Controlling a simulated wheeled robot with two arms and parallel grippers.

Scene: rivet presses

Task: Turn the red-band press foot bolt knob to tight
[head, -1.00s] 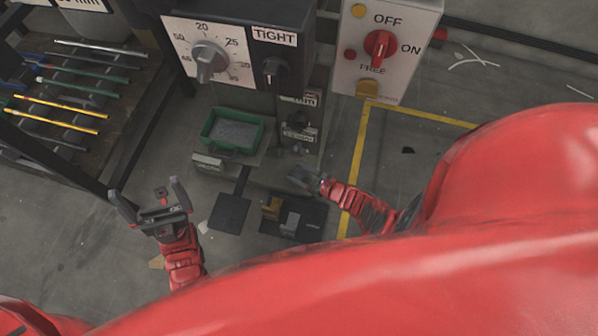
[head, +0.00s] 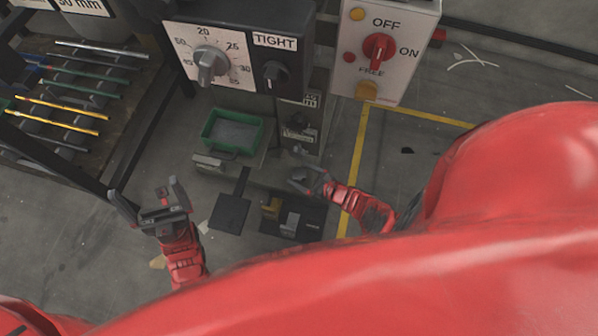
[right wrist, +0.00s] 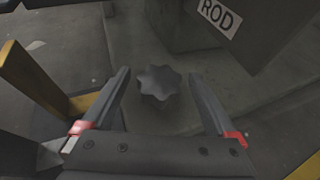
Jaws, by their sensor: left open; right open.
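A grey star-shaped knob (right wrist: 158,83) stands on the press foot plate in the right wrist view. In the head view a small knob (head: 299,150) shows at the base of the press column. My right gripper (head: 298,178) is open just in front of it. In the right wrist view the two fingers of my right gripper (right wrist: 161,76) lie on either side of the knob, with gaps on both sides. My left gripper (head: 146,188) is open and empty, over the floor at the left. I cannot make out a red band on this press.
The press head carries a dial (head: 210,66) and a TIGHT-labelled dark knob (head: 275,74). A control box (head: 385,50) with a red switch stands to the right. A green tray (head: 233,132) sits left of the column. A pedal (head: 290,222) lies in front. A rod rack (head: 75,85) is at left.

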